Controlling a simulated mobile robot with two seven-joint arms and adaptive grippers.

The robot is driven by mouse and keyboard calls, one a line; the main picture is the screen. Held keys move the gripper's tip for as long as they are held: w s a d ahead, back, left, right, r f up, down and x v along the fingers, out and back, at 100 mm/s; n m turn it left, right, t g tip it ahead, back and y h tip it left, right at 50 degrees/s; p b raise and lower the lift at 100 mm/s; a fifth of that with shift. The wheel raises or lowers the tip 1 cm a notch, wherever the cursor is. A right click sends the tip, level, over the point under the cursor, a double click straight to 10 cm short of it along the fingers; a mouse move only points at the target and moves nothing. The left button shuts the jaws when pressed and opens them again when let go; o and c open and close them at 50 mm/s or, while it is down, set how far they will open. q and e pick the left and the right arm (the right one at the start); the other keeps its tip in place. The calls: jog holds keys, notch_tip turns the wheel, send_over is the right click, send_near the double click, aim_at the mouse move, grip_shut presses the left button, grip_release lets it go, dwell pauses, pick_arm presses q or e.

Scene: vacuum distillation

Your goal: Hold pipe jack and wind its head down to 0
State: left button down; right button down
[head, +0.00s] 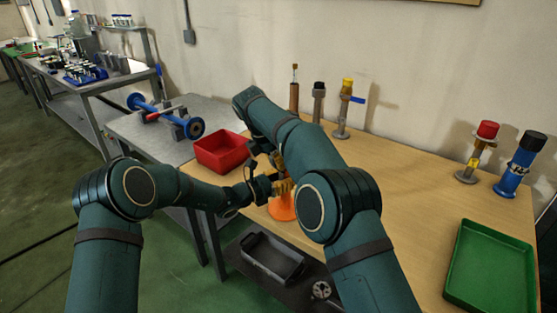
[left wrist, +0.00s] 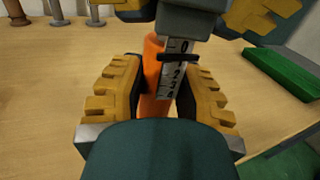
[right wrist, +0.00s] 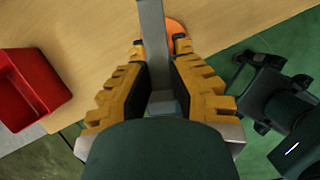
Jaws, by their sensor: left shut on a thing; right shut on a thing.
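The pipe jack has an orange body (left wrist: 152,75) with a white numbered scale (left wrist: 172,75) and a grey head (left wrist: 190,20). In the left wrist view a black pointer band (left wrist: 178,57) crosses the scale just below 0, at about 1. My left gripper (left wrist: 160,97) is shut around the orange body. In the head view the flared orange base (head: 281,207) shows below my left gripper (head: 281,187). My right gripper (right wrist: 160,80) is above it, shut on a grey bar (right wrist: 153,40) at the jack's head. My right arm partly hides the jack in the head view.
A red bin (head: 221,152) stands left of the jack on the wooden table (head: 410,165). Several pipe fittings stand along the back, including a blue cylinder (head: 519,165) at right. A green tray (head: 490,265) lies at the front right. The table between is clear.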

jog(key=shift+w+m, duration=0.15)
jog(key=shift+m, duration=0.45)
jog(key=c, duration=0.8)
grip_release()
jog(key=shift+a+r, duration=0.1)
jog(key=shift+r, duration=0.05)
jog(key=shift+v, duration=1.3)
jog(key=s+a, duration=0.2)
jog(key=a, duration=0.1)
jog(key=s+a, duration=0.2)
jog(key=a, duration=0.2)
jog(key=s+a, duration=0.1)
jog(key=a, duration=0.2)
jog(key=shift+s+a, duration=0.3)
jog(key=shift+s, duration=0.1)
